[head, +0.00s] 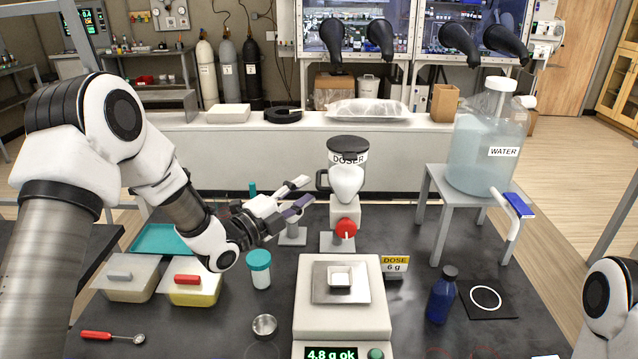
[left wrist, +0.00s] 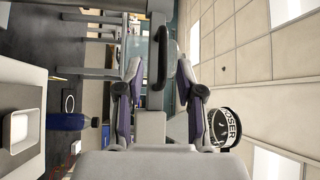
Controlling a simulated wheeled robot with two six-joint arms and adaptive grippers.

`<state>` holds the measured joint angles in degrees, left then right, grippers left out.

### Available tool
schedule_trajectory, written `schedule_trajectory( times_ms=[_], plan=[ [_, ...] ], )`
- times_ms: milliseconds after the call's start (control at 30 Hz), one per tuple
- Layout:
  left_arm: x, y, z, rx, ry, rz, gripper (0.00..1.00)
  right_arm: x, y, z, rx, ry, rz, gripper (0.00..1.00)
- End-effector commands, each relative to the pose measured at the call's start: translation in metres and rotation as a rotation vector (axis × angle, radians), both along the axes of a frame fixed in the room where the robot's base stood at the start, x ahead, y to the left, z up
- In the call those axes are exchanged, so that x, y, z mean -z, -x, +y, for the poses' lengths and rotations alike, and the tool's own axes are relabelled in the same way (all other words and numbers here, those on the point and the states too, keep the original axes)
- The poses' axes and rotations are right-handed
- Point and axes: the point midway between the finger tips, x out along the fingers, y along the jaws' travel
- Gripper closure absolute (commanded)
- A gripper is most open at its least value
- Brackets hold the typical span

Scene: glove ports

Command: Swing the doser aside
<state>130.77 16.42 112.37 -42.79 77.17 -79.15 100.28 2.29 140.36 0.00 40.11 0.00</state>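The doser (head: 346,182) stands behind the scale, upright, with a black lid, a white hopper, a red knob (head: 346,229) and a black loop handle (head: 321,180) on its left side. My left gripper (head: 306,191) is open just left of the doser, its fingertips near the handle. In the left wrist view a black handle (left wrist: 162,57) shows between the two open fingers; I cannot tell whether they touch it. The doser's labelled lid (left wrist: 226,125) shows beside the right finger. My right gripper is out of view; only a piece of my right arm shows.
The scale (head: 315,318) reads "4.8 g ok" and bears a small white dish (head: 340,277). A teal-lidded jar (head: 259,272) and two lidded tubs stand below my left gripper. A dose card (head: 395,264), a blue bottle (head: 442,296) and a water tank (head: 485,150) are to the right.

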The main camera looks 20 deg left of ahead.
Motion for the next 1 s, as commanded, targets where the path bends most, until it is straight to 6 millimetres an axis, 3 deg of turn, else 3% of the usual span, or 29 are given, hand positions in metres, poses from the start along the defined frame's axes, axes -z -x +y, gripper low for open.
schedule_trajectory(
  times_ms=[33, 233, 533, 567, 667, 1000],
  plan=[
    [-0.006, -0.009, -0.006, 0.003, -0.004, 0.0, 0.63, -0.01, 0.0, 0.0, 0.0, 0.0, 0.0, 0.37],
    [-0.009, -0.039, -0.022, 0.001, -0.001, -0.001, 0.63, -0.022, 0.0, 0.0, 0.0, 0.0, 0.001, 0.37],
    [-0.007, -0.046, -0.025, 0.0, 0.002, 0.001, 0.63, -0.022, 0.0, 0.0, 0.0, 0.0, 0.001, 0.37],
    [-0.007, -0.046, -0.025, 0.0, 0.002, 0.001, 0.66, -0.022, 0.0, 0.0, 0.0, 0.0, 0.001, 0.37],
    [-0.007, -0.046, -0.025, 0.0, 0.002, 0.001, 1.0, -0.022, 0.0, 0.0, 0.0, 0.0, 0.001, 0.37],
    [-0.007, -0.047, -0.025, -0.004, 0.001, 0.0, 1.0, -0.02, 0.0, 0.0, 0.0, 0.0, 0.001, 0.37]
  ],
)
